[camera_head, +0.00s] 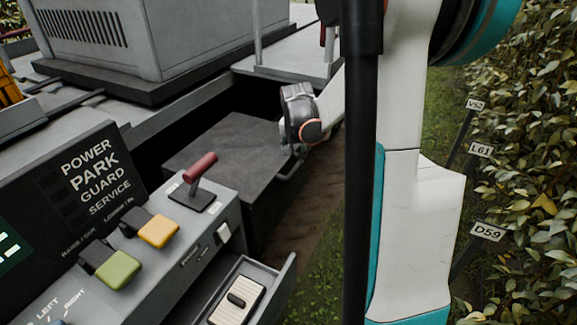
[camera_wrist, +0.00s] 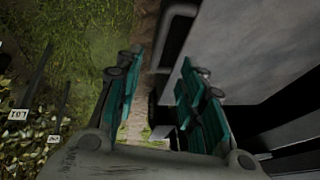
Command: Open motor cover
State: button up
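The motor cover (camera_head: 215,145) is a flat dark grey panel on the machine's side, lying level and looking closed. A bar handle (camera_head: 290,172) sits at its right edge. My gripper (camera_head: 291,150) is right above this handle. In the wrist view my gripper (camera_wrist: 160,78) has its two teal fingers spread apart. The handle (camera_wrist: 158,88) shows between them, apart from both as far as I can tell. The cover's grey top (camera_wrist: 240,45) fills the right of the wrist view. The fingertips are small and partly hidden in the head view.
A control console (camera_head: 165,230) with a red-handled lever (camera_head: 200,168), a yellow switch (camera_head: 158,231) and a green switch (camera_head: 118,268) stands at the front left. An open drawer (camera_head: 280,290) juts out below. Grey housing (camera_head: 140,40) stands behind the cover. A hedge (camera_head: 535,150) lines the right.

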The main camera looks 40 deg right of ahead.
aim_at(296, 166)
jog(key=b+x, duration=0.3)
jog(key=x, duration=0.8)
jog(key=shift+w+d+f, duration=0.1)
jog(key=shift+f, duration=0.3)
grip_shut()
